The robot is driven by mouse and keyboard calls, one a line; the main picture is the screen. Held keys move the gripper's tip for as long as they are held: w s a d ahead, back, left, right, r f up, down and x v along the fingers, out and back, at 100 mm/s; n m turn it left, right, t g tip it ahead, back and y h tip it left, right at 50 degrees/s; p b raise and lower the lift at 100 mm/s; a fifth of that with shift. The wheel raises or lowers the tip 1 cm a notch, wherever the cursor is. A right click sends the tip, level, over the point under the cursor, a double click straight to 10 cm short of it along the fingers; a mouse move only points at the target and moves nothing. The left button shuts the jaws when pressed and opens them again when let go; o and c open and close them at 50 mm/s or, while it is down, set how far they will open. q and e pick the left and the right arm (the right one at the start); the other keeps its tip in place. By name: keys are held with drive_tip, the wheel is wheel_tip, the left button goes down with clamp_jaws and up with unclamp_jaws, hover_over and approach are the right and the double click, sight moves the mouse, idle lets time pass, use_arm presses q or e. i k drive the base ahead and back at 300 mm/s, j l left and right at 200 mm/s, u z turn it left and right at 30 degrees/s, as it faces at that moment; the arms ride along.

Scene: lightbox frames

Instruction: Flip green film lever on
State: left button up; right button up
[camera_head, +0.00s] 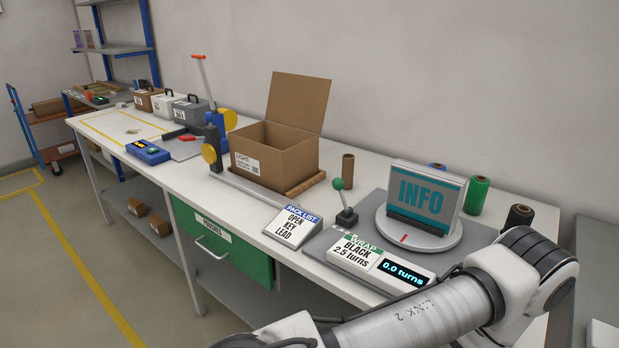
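The lever with a green ball knob (338,184) stands on a small dark base (347,216) on the packing bench, left of the turntable. Its stick is close to upright, with the knob slightly left of the base. Whether that is on or off I cannot tell. A green spool (476,196) stands at the back right, behind the turntable. The wrap panel (378,262) in front reads "BLACK 2.5 turns", and its display shows 0.0 turns. Neither of my grippers is in view. One of my arms crosses the lower right, apart from the lever in the picture.
The turntable (455,240) carries an INFO box (427,195). An open carton (275,150) and pack list sign (292,226) are to the left.

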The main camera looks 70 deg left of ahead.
sight(338, 183)
drive_tip(key=u, duration=2.1)
drive_tip(key=i+j, duration=0.15)
drive_tip(key=j, duration=0.2)
drive_tip(key=i+j, duration=0.2)
drive_tip(key=j, duration=0.15)
drive_tip(key=i+j, duration=0.15)
drive_tip(key=j, duration=0.2)
drive_tip(key=k+z, duration=0.1)
drive_tip(key=i+u, duration=0.25)
drive_tip(key=k+l, duration=0.05)
